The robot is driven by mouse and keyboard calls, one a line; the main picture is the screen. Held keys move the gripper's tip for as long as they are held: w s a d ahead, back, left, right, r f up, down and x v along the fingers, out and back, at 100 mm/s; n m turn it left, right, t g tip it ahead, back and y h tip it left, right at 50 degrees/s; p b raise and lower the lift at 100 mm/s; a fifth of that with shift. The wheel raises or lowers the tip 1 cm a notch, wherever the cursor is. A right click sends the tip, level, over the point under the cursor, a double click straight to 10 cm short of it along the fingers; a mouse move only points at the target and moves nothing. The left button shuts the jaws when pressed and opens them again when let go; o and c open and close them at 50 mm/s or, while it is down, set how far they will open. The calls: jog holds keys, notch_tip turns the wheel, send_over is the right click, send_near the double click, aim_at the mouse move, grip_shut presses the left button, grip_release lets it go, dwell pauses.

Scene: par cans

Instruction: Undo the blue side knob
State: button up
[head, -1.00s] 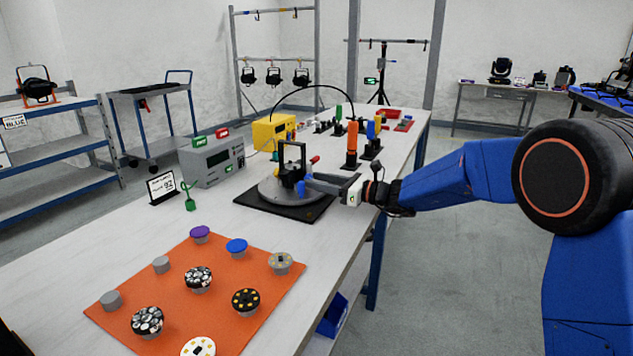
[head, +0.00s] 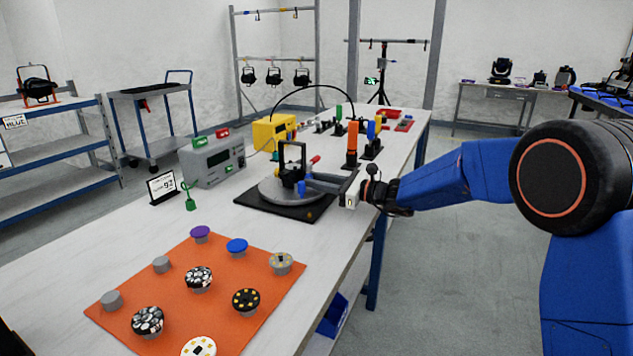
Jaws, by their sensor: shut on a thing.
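The blue side knob (head: 301,188) is on the near right side of a black par can fixture (head: 287,172). The fixture has an upright black yoke and stands on a round grey turntable (head: 262,191) over a black base board (head: 270,206). A red-tipped part (head: 315,160) sticks out beyond the knob. My gripper (head: 308,183) reaches in from the right, with its fingers shut on the blue knob. The fingers hide part of the knob and of the fixture's right side.
An orange mat (head: 215,290) with several lamp-like discs lies at the front of the table. A grey meter box (head: 212,160) and a yellow box (head: 272,133) stand behind the turntable. Orange (head: 352,140) and blue upright tools stand at the back right.

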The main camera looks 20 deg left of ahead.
jog(key=shift+n, duration=1.3)
jog(key=o, duration=1.1)
jog(key=d, duration=0.5)
jog(key=s+d, duration=0.1)
jog(key=d, duration=1.1)
jog(key=shift+s+d, duration=0.2)
